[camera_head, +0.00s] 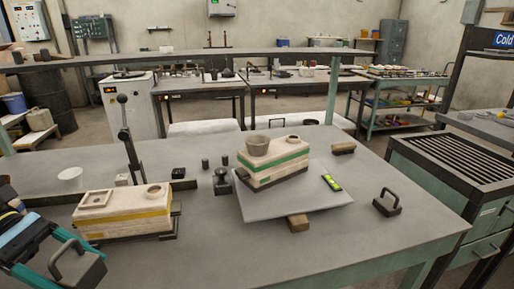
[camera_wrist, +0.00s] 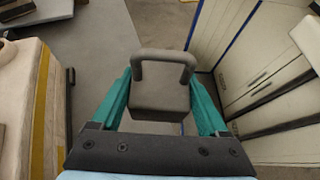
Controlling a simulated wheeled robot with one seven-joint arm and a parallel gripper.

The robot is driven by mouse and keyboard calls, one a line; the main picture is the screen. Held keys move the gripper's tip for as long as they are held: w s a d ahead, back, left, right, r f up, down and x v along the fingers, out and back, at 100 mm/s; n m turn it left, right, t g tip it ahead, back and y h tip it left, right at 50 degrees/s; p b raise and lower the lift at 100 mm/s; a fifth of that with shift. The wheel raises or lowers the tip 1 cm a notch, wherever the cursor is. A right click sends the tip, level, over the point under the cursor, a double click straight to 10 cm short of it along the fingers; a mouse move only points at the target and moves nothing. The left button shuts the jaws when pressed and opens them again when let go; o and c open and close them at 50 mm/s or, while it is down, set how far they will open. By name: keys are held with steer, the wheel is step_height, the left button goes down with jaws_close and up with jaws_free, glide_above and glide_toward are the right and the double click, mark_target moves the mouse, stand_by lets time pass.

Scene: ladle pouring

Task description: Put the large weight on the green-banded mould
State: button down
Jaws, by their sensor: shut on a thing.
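My gripper (camera_head: 72,260) is at the lower left of the head view, shut on a dark grey block weight with a loop handle (camera_wrist: 162,103). In the wrist view the weight sits between the teal fingers, handle uppermost. Its underside is hidden, and floor shows around it. The green-banded mould (camera_head: 278,174) stands on a tilted grey plate (camera_head: 318,205) near the table's middle, well right of my gripper. A grey cup (camera_head: 258,146) and a small ring (camera_head: 293,139) are on its top. A second handled weight (camera_head: 387,203) stands on the table at right.
A yellow-banded mould (camera_head: 122,215) stands between my gripper and the green-banded one. A lever post (camera_head: 129,150) rises behind it. A small dark knobbed weight (camera_head: 222,182) stands beside the plate. A wooden block (camera_head: 298,223) and a level (camera_head: 332,182) are at the plate.

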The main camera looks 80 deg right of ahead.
steer(key=w+a+f+m+t+y, duration=0.3)
steer(key=w+a+f+m+t, duration=0.2)
steer(key=w+a+m, duration=0.3)
steer(key=w+a+f+m+t+y, duration=0.3)
steer(key=w+a+f+m+t, duration=0.3)
steer(key=w+a, duration=1)
steer(key=w+a+f+m+t+y, duration=0.3)
steer(key=w+a+f+m+t, duration=0.2)
steer(key=w+a, duration=0.8)
steer(key=a+m+t, duration=0.1)
steer(key=m+t, duration=0.2)
steer(key=m, duration=0.2)
steer(key=shift+a+f+y, duration=0.25)
steer(key=shift+a+y, duration=0.05)
steer(key=shift+a, duration=0.1)
